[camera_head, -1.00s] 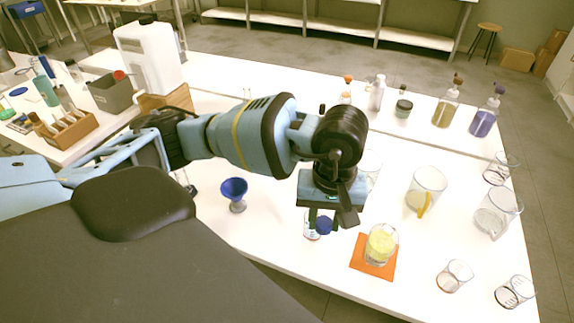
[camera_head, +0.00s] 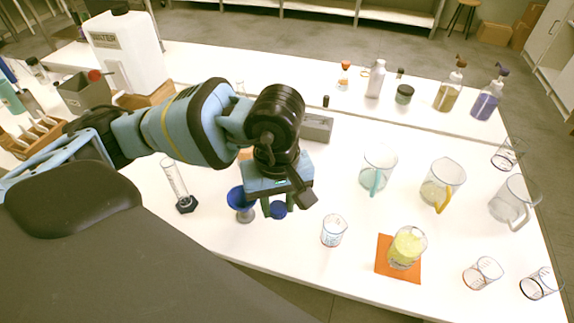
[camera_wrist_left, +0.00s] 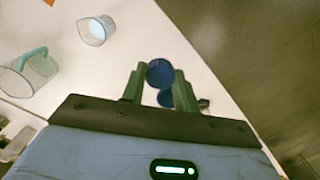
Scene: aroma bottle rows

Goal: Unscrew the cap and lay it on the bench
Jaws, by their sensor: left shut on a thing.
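My left gripper (camera_head: 275,208) is shut on a round blue cap (camera_head: 279,210) and holds it above the white bench (camera_head: 300,255). In the left wrist view the cap (camera_wrist_left: 160,72) sits between the two fingertips. A small clear jar with a label and an open top (camera_head: 333,231) stands upright on the bench, to the right of the gripper and apart from it. The jar also shows at the upper left of the wrist view (camera_wrist_left: 96,30). My right gripper is not in view.
A blue funnel (camera_head: 240,199) stands close left of the gripper, with a cylinder (camera_head: 177,187) beyond it. A beaker of yellow liquid (camera_head: 407,248) stands on an orange mat (camera_head: 383,266). Jugs (camera_head: 378,167) and bottles (camera_head: 447,94) fill the right and back. Bench front below the gripper is clear.

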